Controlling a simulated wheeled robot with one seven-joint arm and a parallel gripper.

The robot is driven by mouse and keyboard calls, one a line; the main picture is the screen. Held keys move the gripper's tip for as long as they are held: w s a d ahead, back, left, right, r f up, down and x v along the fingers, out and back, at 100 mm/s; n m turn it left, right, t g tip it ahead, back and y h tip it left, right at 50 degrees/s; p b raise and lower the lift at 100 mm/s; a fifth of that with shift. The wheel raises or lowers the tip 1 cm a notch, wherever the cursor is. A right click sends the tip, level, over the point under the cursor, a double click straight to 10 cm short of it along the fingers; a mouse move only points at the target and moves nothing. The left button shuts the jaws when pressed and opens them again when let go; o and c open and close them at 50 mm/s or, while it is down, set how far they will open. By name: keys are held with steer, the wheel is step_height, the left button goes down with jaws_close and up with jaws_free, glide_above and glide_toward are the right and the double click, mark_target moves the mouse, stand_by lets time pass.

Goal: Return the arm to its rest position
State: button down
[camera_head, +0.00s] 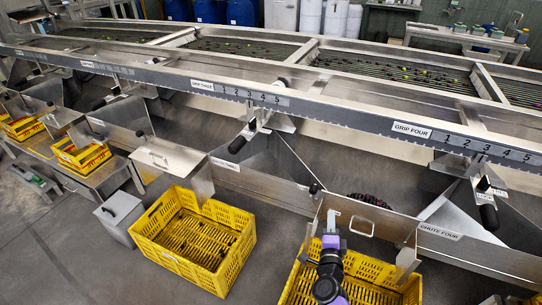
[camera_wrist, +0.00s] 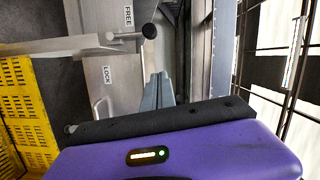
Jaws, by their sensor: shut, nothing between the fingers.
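My gripper (camera_head: 332,218) is at the bottom centre of the head view, above the near side of a yellow crate and in front of a steel chute panel with a bar handle (camera_head: 362,226). In the wrist view my gripper (camera_wrist: 158,80) has its grey fingers together, with nothing seen between them. Beyond them is a steel plate with labels FREE (camera_wrist: 128,16) and LOCK (camera_wrist: 107,75). A bar with a black knob (camera_wrist: 149,31) lies across the plate, apart from the fingers as far as I can tell. My arm hides part of the crate.
A yellow crate (camera_head: 161,255) stands left of my arm, and the one under my gripper (camera_head: 382,271) is partly hidden. The long sizer rail (camera_head: 330,108) with grip levers runs across behind. A grey box (camera_head: 117,221) is on the floor. Open floor shows at the lower left.

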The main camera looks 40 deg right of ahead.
steer(key=s+a+r+n+t+y, duration=0.4)
steer(key=a+r+n+t, duration=0.1)
steer(key=a+r+n, duration=0.6)
steer(key=s+a+r+n+y, duration=0.3)
steer(key=s+a+n, duration=0.1)
steer(key=s, duration=0.5)
steer(key=s+a+r+n+g+y, duration=0.1)
steer(key=s+a+r+n+y, duration=0.1)
steer(key=s+a+n, duration=0.3)
steer(key=s+a+r+n+g+y, duration=0.1)
steer(key=s+a+r+n+y, duration=0.2)
steer(key=s+a+n, duration=0.2)
steer(key=shift+s+a+r+y, duration=0.35)
steer(key=shift+s+a, duration=1.3)
steer(key=shift+s, duration=2.25)
